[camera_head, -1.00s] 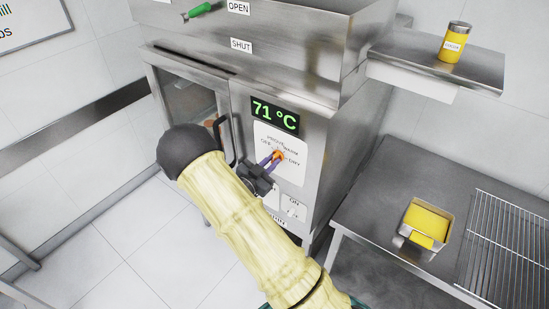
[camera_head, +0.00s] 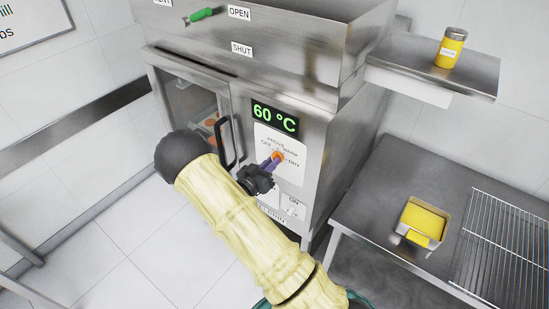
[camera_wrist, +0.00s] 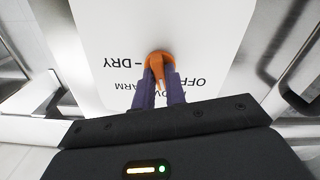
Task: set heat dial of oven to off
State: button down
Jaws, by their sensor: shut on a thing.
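The oven (camera_head: 320,140) is a steel cabinet with a green display (camera_head: 274,117) reading 60 °C. Below it, a white panel (camera_head: 292,176) carries the orange heat dial (camera_head: 278,156), with OFF on its left and DRY on its right. My gripper (camera_head: 275,160) has its purple fingers closed on the dial. In the wrist view, my gripper (camera_wrist: 159,88) straddles the dial (camera_wrist: 157,61), and the lettering is upside down. The dial's pale-marked tab points toward the wrist, seemingly between WARM and PROVE. The fingers partly hide these words.
A glass oven door (camera_head: 190,105) with a dark handle (camera_head: 228,145) is left of the panel. An ON switch (camera_head: 292,207) sits below. A steel table (camera_head: 375,190) at right holds a yellow-filled tin (camera_head: 425,220) and a wire rack (camera_head: 505,245).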

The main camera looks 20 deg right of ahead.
jog(key=shift+f+n, duration=0.2)
jog(key=shift+n, duration=0.7)
jog(key=shift+n+p, duration=1.05)
jog(key=shift+n, duration=1.25)
jog(key=shift+n+p, duration=0.5)
jog(key=shift+n, duration=0.5)
jog(key=c, duration=1.8)
grip_release()
jog(key=o, duration=0.5)
jog(key=shift+r, duration=0.1)
